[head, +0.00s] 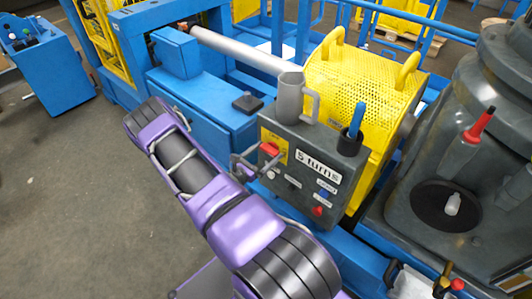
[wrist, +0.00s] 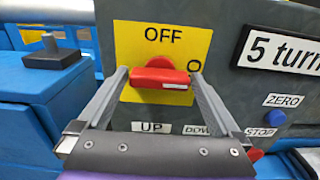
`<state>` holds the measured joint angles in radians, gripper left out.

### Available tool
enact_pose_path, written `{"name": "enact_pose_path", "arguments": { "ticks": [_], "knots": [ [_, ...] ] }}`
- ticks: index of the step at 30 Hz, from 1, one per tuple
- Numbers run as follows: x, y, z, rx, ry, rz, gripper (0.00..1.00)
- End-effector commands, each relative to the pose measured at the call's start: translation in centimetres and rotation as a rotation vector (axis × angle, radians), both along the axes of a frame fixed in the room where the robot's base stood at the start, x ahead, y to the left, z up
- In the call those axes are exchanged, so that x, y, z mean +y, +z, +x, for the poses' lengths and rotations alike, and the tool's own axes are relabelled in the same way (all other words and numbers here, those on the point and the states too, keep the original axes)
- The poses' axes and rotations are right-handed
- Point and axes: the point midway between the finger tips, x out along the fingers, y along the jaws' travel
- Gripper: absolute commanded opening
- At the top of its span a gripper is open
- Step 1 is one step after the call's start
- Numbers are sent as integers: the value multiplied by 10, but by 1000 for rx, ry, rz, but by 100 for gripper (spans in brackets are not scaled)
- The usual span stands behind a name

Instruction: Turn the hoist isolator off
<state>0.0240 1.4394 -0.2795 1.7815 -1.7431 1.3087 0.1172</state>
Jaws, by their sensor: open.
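The hoist isolator is a red handle (wrist: 160,74) on a yellow plate (wrist: 135,40) on the grey control box; the red handle also shows in the head view (head: 268,149). The handle lies level across the plate. "OFF" stands above it, and an "O" shows at its right end. My gripper (wrist: 160,78) is open in the wrist view, with one finger near each end of the handle. I cannot tell whether either finger touches it. In the head view my gripper (head: 243,164) is at the left front of the box.
Below the plate are "UP" (wrist: 152,127) and "DOWN" labels, partly covered by my gripper. A "5 turns" sign (head: 318,164) and a red stop button (head: 318,211) are to the right. A grey mug (head: 290,98) and a cup with a blue-handled tool (head: 354,122) stand on the box.

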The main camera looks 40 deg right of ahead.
Motion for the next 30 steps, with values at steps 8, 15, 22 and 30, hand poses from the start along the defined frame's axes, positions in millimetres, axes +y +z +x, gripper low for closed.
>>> {"name": "enact_pose_path", "arguments": {
  "ticks": [8,15,22,30],
  "knots": [
    [0,0,0,0,0,0,53],
    [1,0,0,4,0,0,34],
    [1,-1,1,62,1,-6,34],
    [1,-1,1,252,3,-23,34]
  ]
}}
